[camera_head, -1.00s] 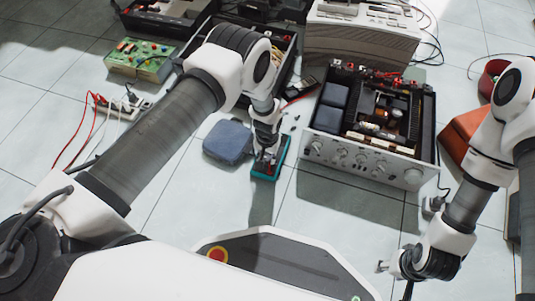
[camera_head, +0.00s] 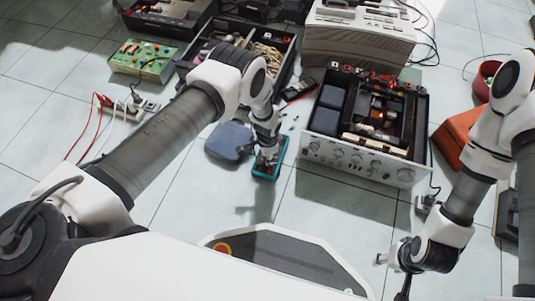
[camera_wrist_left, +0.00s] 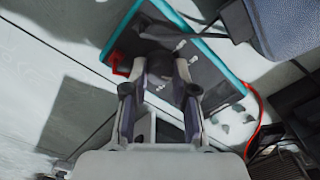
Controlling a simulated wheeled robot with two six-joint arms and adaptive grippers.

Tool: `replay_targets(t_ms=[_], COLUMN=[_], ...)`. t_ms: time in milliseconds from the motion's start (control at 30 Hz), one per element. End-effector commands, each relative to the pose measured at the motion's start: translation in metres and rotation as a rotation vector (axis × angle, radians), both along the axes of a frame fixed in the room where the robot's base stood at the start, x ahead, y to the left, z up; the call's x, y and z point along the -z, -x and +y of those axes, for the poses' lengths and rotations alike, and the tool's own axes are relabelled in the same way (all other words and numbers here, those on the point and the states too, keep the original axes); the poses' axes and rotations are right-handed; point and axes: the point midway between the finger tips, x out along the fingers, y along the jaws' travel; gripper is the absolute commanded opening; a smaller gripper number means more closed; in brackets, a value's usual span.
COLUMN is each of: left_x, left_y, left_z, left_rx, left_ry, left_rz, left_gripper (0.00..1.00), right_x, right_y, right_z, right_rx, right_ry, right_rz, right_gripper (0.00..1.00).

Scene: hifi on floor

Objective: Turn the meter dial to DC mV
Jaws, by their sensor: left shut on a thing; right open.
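The meter (camera_head: 281,153) lies on the floor, a dark grey body with a teal border. It also shows in the left wrist view (camera_wrist_left: 214,82), tilted across the top, with white markings and a red plug at one side. My left gripper (camera_head: 267,161) reaches down onto the meter's face. In the left wrist view its two fingers (camera_wrist_left: 164,68) are closed on the dark dial, which they mostly hide. The dial's setting cannot be read. My right gripper (camera_head: 384,259) is open and empty above the floor at the lower right, away from the meter.
A blue-grey pouch (camera_head: 229,141) lies close left of the meter. An opened amplifier (camera_head: 360,157) stands to its right, with a toolbox (camera_head: 283,72) behind. Red leads (camera_head: 90,133) and a power strip (camera_head: 124,112) lie left.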

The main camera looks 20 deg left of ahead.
Motion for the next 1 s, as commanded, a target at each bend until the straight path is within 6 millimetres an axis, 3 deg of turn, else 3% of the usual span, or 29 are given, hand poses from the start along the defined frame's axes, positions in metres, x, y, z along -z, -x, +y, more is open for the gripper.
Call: replay_targets(t_ms=[500,1000], left_x=[0.0000,0.0006], left_y=[0.0005,0.0004], left_z=[0.0007,0.0008], left_rx=[0.395,0.488], left_ry=[0.000,0.000], left_rz=[0.001,0.001], left_gripper=[0.00,0.00], right_x=[-0.0102,-0.0114], right_y=[0.0006,0.0005], right_z=[0.0003,0.0002], right_rx=[-0.002,-0.002], right_ry=[0.000,0.000], right_rz=[0.001,0.001], right_gripper=[0.49,0.49])
